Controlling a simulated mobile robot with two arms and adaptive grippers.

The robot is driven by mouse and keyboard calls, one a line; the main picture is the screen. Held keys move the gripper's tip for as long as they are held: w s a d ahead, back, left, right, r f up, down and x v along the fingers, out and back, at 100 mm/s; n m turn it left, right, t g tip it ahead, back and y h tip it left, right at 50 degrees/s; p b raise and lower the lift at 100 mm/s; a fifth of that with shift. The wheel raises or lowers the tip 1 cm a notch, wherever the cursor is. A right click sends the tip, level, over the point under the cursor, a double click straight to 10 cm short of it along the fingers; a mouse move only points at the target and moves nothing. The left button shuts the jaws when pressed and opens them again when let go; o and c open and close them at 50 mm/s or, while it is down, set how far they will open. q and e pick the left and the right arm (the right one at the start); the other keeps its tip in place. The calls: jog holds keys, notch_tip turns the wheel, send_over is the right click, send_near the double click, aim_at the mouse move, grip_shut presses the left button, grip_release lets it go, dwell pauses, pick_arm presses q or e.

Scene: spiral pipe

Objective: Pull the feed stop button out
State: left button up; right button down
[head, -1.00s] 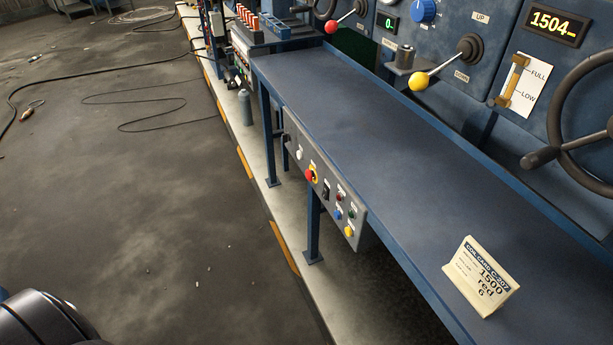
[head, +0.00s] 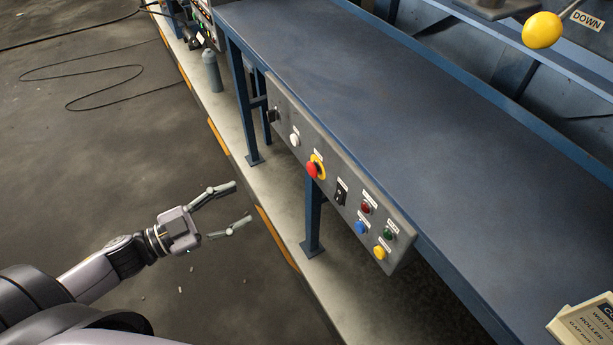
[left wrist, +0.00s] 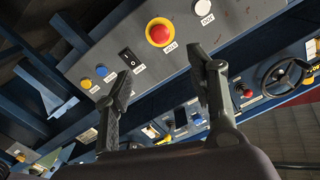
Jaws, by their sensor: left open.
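A red mushroom button on a yellow ring (head: 313,169) sits on the grey control panel (head: 284,112) along the front of the blue bench. I take it as the feed stop button; its label is too small to read in the head view. The red button also shows in the left wrist view (left wrist: 160,33), top centre, beyond the fingers. My left gripper (head: 242,202) is open and empty, left of the button and apart from it, with its fingers pointing toward the panel. My right gripper is in neither view.
The panel also carries a white button (head: 295,139), a black rocker switch (head: 341,192), a blue button (head: 361,227), a yellow button (head: 379,253), and red and green ones. A bench leg (head: 313,215) stands below. The floor left of the bench is mostly clear.

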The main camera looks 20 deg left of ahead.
aim_at(309, 171)
pick_arm(q)
jog(key=p+x, duration=0.1)
jog(key=x, duration=1.6)
jog(key=shift+w+d+r, duration=0.1)
jog(key=shift+d+r, duration=0.05)
jog(key=shift+d, duration=0.15)
jog(key=shift+c, duration=0.4)
grip_shut()
